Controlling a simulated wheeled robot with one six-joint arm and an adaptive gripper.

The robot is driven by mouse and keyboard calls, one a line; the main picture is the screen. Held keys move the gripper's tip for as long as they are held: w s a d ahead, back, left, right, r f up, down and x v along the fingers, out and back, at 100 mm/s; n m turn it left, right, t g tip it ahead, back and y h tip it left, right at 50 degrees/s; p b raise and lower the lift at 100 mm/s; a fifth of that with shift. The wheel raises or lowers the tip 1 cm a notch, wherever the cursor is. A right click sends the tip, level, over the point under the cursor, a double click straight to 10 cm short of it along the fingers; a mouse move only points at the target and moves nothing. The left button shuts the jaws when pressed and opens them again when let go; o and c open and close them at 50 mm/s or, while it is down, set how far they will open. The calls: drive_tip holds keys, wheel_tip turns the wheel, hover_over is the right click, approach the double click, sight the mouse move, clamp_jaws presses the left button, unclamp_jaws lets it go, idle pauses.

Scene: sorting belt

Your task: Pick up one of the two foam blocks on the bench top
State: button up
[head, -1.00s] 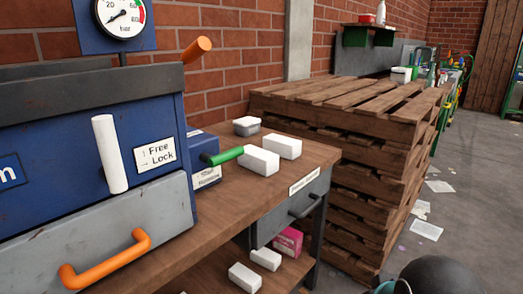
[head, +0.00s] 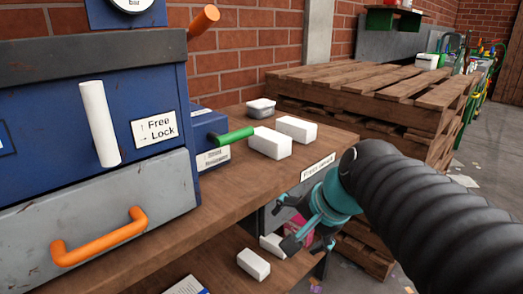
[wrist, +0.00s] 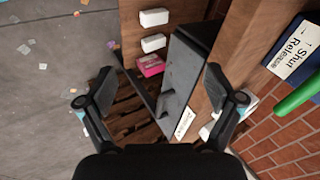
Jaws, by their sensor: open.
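Two white foam blocks, a nearer one (head: 270,143) and a farther one (head: 297,129), lie side by side on the wooden bench top (head: 228,203), right of the green handle. My gripper (head: 286,222) is open and empty, in front of the bench's drawer side, lower than the blocks and apart from them. In the wrist view my gripper (wrist: 160,84) has its fingers wide apart, with the grey drawer front between and beyond them. White surfaces beside the right finger there are largely hidden by it, so I cannot tell which block is which.
A lidded container (head: 261,108) stands behind the blocks. The blue machine with its green handle (head: 234,136) is left of them. White blocks (head: 254,264) and a pink box (wrist: 150,65) are on the lower shelf. Stacked pallets (head: 380,90) stand beyond the bench's right end.

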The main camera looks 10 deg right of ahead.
drive_tip(key=w+d+r+m+t+y+b, duration=0.2)
drive_tip(key=w+r+m+y+b, duration=0.15)
drive_tip(key=w+m, duration=0.85)
drive_tip(key=m+t+y+b, duration=0.1)
drive_tip(key=m+t+b, duration=0.15)
drive_tip(key=m, duration=0.55)
approach(272, 152)
drive_tip(key=shift+t, duration=0.35)
drive_tip(key=s+r, duration=0.1)
drive_tip(key=s+d+r, duration=0.1)
drive_tip(key=r, duration=0.1)
drive_tip(key=s+d+r+p, duration=0.1)
drive_tip(key=shift+s+r, duration=0.1)
drive_tip(key=shift+r, duration=0.1)
drive_tip(key=shift+w, duration=0.35)
drive_tip(key=x, duration=0.4)
drive_tip(key=b+x, duration=0.1)
drive_tip(key=x, duration=0.8)
drive_tip(key=shift+a+r, duration=0.1)
drive_tip(key=shift+a, duration=0.2)
drive_tip(key=shift+c, duration=0.3)
drive_tip(key=c, duration=0.6)
drive_tip(key=shift+s, duration=0.1)
